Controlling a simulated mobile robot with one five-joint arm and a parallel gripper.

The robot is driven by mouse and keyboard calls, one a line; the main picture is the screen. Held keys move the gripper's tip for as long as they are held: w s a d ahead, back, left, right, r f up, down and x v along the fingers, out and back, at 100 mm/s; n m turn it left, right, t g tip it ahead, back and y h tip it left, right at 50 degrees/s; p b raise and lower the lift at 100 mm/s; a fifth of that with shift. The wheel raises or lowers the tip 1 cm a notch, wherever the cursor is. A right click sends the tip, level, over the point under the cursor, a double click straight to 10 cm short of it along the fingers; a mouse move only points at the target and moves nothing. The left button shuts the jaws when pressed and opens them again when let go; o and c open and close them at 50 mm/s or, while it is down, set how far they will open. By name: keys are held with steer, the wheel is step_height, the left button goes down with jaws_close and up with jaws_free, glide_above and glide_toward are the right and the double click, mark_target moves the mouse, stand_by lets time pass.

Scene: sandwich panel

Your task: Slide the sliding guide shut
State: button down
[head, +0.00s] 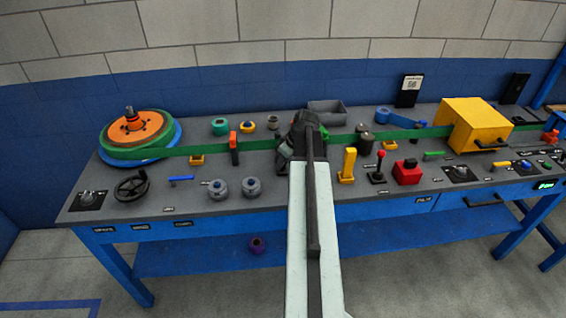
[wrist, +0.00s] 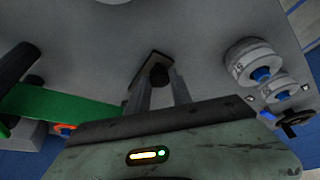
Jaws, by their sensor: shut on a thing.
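My gripper (wrist: 160,88) shows in the wrist view with its two grey fingers close together. They are shut on a dark knob (wrist: 159,72) that stands on a small brownish plate (wrist: 145,63). This may be the sliding guide's handle, but I cannot tell for sure. In the head view my gripper (head: 305,135) is over the middle of the bench, and my own arm hides the knob and the spot under it. How far the guide stands open cannot be seen.
A green belt (head: 200,149) runs along the bench (head: 300,205) from the orange reel (head: 135,128) to a yellow box (head: 474,123). Grey rollers (head: 251,187) and a black handwheel (head: 131,186) lie left of my arm. A yellow lever (head: 348,164) and red-topped joystick (head: 380,165) stand close right.

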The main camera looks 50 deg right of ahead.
stand_by(0.4)
steer(key=shift+w+d, duration=0.7)
steer(key=shift+w, duration=0.1)
steer(key=shift+r, duration=0.1)
steer(key=c, duration=1.1)
jaws_free()
steer(key=shift+c, duration=0.2)
steer(key=p+v, duration=0.7)
steer(key=shift+r, duration=0.35)
